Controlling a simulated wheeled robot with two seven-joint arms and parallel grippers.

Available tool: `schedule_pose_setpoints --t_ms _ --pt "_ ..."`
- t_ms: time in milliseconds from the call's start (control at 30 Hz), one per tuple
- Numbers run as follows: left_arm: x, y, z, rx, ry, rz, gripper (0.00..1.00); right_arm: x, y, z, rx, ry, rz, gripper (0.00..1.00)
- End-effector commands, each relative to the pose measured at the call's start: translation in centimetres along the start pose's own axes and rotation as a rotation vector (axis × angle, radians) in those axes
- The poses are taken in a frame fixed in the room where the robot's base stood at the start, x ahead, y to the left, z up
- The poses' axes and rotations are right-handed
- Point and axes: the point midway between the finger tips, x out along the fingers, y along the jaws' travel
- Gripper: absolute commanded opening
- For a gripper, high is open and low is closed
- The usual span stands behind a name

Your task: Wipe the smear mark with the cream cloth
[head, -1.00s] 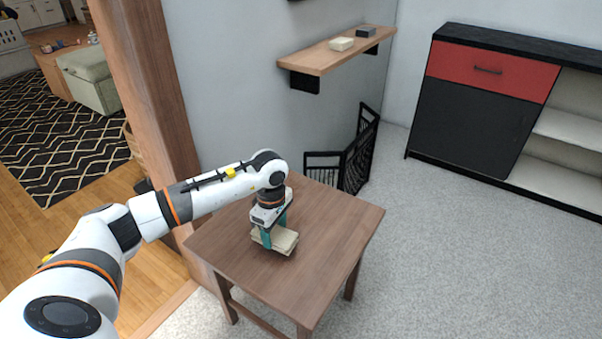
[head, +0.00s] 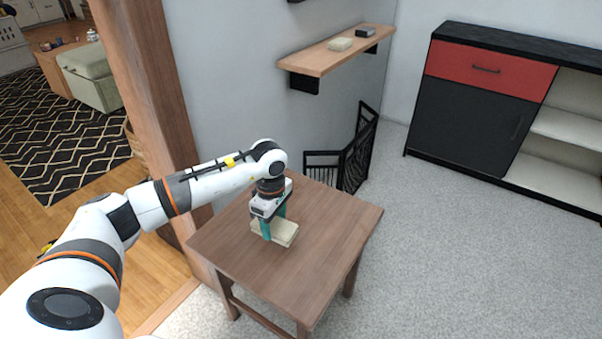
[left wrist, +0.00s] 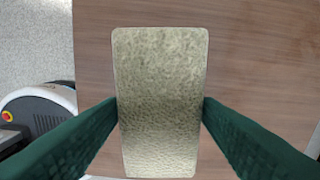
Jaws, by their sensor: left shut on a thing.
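The cream cloth (head: 284,232) lies flat on the brown wooden table (head: 310,260), as a thick folded block. My left gripper (head: 273,229) points down from above and is shut on the cloth. In the left wrist view the cloth (left wrist: 160,90) sits between the two green fingers (left wrist: 160,112), which touch its long sides. No smear mark shows on the bare table top; whether one lies under the cloth is hidden. My right gripper is not in view.
A wooden wall shelf (head: 325,58) holding a cream box (head: 340,44) and a dark box (head: 365,32) is behind the table. A black folding rack (head: 350,160) stands behind it. A wooden post (head: 150,90) is at the left. The table's right half is clear.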

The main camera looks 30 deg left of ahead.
Motion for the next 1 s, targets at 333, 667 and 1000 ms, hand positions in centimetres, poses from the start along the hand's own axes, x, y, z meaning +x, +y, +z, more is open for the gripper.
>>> schedule_pose_setpoints --t_ms 333,667,1000 --pt "-1.3 0.0 0.2 -0.004 0.0 0.0 0.4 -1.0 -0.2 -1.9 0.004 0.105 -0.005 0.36" --pt "-1.2 0.0 0.2 -0.004 0.0 0.0 0.4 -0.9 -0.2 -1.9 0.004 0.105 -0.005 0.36" --pt "-1.2 -0.3 -0.1 0.04 0.001 -0.002 0.4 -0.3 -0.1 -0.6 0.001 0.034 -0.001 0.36"
